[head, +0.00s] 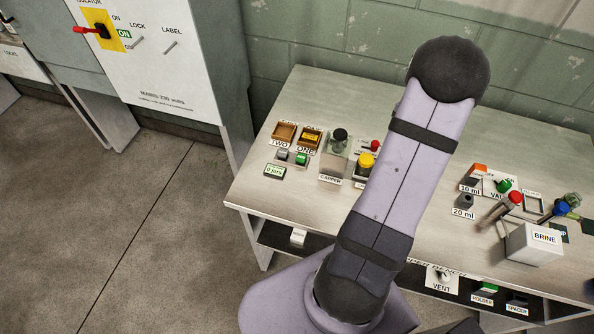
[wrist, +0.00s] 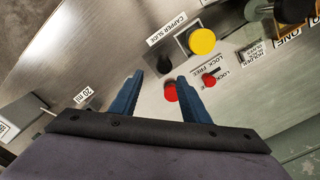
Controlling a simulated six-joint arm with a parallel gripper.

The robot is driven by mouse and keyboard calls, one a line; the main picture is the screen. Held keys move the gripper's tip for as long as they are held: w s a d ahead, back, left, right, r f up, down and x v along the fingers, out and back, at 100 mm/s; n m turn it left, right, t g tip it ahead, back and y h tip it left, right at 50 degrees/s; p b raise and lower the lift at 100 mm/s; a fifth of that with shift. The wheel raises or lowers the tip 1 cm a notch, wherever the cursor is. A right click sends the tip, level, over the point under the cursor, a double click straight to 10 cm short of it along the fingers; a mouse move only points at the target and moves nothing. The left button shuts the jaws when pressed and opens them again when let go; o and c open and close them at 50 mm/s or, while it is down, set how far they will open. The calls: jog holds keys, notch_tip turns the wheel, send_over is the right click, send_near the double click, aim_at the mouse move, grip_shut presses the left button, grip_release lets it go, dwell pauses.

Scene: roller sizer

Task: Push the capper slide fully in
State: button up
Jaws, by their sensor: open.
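The yellow knob (wrist: 201,41) sits on a dark square base beside the label CAPPER SLIDE (wrist: 168,28) in the wrist view. The knob also shows in the head view (head: 365,160), just left of my arm. My gripper (wrist: 161,76) is open, with its two blue fingers apart. The knob appears above and right of the fingertips, outside the gap. A red ball knob (wrist: 170,92) shows between the fingers; contact cannot be told. The gripper is hidden behind my arm in the head view. How far in the slide stands cannot be told.
A small red lever (wrist: 211,79) lies by LOCK and FREE labels, right of the fingers. The CAPPER station (head: 338,145) stands left of the yellow knob. Brown trays (head: 285,132) are further left. A BRINE box (head: 534,243) stands at the right. The bench's left front is clear.

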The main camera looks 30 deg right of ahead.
jog(key=shift+f+n, duration=0.15)
jog(key=shift+n, duration=0.55)
jog(key=shift+s+a+f+n, duration=0.1)
jog(key=shift+a+f+n, duration=0.15)
jog(key=shift+n, duration=0.25)
jog(key=s+a+f+n+g+y, duration=0.1)
jog(key=s+a+n, duration=0.35)
jog(key=a, duration=0.65)
jog(key=w+a+r+n+p, duration=0.3)
jog(key=a+r, duration=0.3)
jog(key=a, duration=0.4)
jog(key=w+a+r+n+t+h+p, duration=0.1)
jog(key=w+a+r+n+p, duration=0.2)
jog(key=a, duration=0.7)
jog(key=shift+w+r+n, duration=0.15)
jog(key=shift+r+n, duration=0.8)
jog(key=shift+r, duration=1)
